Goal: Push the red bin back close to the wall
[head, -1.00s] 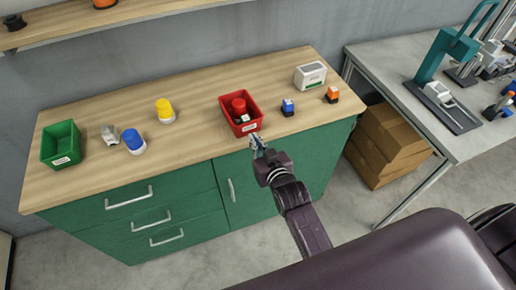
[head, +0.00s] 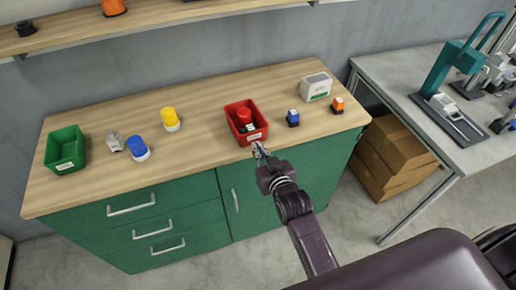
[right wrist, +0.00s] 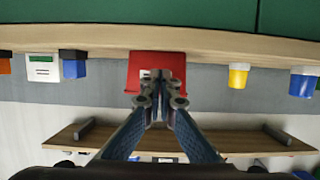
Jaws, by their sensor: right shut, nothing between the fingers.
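The red bin (head: 256,137) stands upright on the wooden top of the green cabinet, toward its front edge, with a gap of bare wood between it and the wall. A red part (head: 244,116) and a smaller light and dark part lie inside it. My right gripper (head: 259,150) is shut and empty at the front side of the bin; I cannot tell if it touches. In the right wrist view the shut fingertips (right wrist: 160,80) overlap the red bin (right wrist: 175,60). My left gripper is not in view.
To the right of the bin are a blue part (head: 293,118), an orange part (head: 338,105) and a white box (head: 316,87). To the left are yellow (head: 170,119) and blue (head: 138,148) lamps and a green bin (head: 65,150). The counter behind the red bin is clear.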

